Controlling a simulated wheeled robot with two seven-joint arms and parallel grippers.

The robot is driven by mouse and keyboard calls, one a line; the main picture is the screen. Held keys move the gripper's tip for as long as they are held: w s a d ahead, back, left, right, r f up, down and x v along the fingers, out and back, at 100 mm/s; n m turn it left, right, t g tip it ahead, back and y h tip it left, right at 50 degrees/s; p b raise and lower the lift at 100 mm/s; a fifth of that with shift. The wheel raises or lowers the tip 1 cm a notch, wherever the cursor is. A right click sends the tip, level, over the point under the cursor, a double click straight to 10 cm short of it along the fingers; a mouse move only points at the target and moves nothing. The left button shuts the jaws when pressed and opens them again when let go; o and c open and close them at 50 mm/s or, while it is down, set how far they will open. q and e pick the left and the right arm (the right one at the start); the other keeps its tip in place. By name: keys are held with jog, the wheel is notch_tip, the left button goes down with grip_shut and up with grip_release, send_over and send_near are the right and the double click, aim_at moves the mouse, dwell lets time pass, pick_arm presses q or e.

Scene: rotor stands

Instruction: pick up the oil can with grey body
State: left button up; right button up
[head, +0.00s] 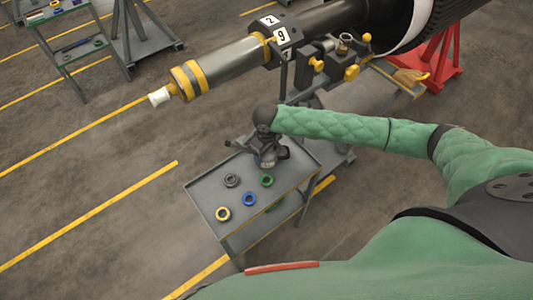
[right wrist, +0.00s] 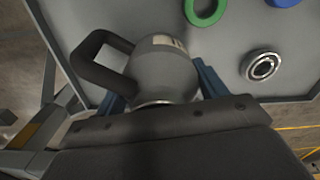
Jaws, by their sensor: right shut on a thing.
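The oil can with a grey body (right wrist: 168,68) fills the upper middle of the right wrist view, with its dark handle (right wrist: 92,58) to the left and a pale label on its side. My right gripper (right wrist: 162,92) is shut on the can's body, one blue finger on each side. In the head view my right gripper (head: 268,160) is over the far end of the grey cart top, and it mostly hides the can there. I cannot tell whether the can still touches the cart. My left gripper is not in view.
A large rotor shaft (head: 235,62) on stands lies just beyond the cart. Open floor lies to the left.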

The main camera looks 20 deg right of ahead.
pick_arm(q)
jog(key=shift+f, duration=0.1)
pick_arm(e)
jog(key=shift+r, duration=0.1)
